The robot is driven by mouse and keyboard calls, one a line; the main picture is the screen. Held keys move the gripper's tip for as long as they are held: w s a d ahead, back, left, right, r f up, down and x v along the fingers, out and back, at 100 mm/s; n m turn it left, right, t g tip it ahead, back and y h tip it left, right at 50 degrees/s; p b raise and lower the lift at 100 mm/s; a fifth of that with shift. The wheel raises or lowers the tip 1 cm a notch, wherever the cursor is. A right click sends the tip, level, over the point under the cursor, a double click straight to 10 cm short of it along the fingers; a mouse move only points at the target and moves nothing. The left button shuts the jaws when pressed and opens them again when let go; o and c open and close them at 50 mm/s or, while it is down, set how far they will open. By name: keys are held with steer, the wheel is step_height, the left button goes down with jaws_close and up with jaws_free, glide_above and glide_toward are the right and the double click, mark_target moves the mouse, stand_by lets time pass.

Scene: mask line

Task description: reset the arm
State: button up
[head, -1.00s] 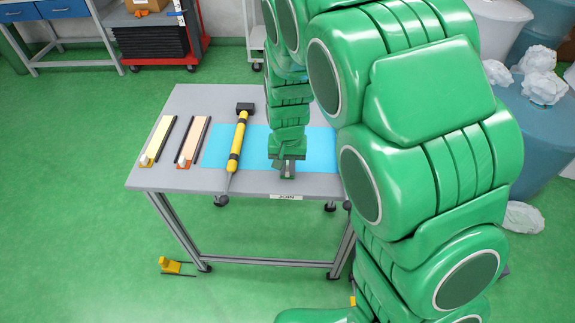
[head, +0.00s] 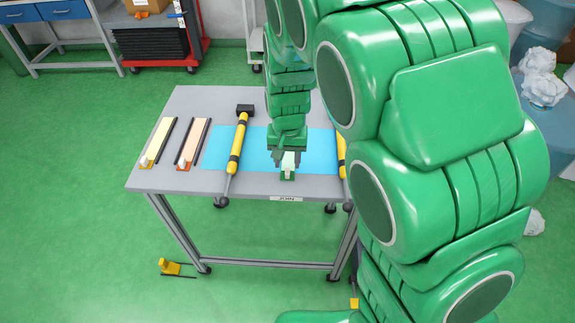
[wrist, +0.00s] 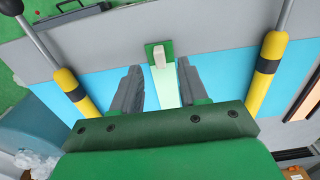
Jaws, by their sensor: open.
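My gripper (head: 287,161) is open above the front middle of the table, pointing down. In the wrist view its two fingers (wrist: 161,72) stand apart on either side of a pale green strip (wrist: 165,92). The strip has a green end block (wrist: 153,49) with a cream peg on it. In the head view the green block (head: 288,175) shows just below the fingertips, and most of the strip is hidden behind my gripper. I see no contact between the fingers and the strip.
The grey table (head: 215,103) carries a blue mat (head: 258,150). Yellow-and-black bar tools lie left (head: 237,150) and right (head: 341,155) of my gripper. Two strips, cream (head: 157,140) and peach (head: 190,142), lie at the left. A yellow piece (head: 170,268) is on the floor.

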step_height(320, 180, up, 4)
steer(key=shift+f, duration=0.25)
steer(key=shift+s+d+r, duration=0.2)
steer(key=shift+d+r, duration=0.05)
steer(key=shift+r, duration=0.05)
steer(key=s+d+r, duration=0.3)
steer(key=s+d, duration=0.3)
steer(key=s, duration=0.3)
steer(key=s+d+r+g, duration=0.1)
steer(key=s+d+r, duration=0.3)
steer(key=s, duration=0.6)
steer(key=s+d+r, duration=0.4)
steer(key=s+d, duration=0.3)
steer(key=s, duration=0.3)
steer(key=shift+d+r+g, duration=0.15)
steer(key=shift+d+g, duration=0.15)
steer(key=shift+g, duration=0.1)
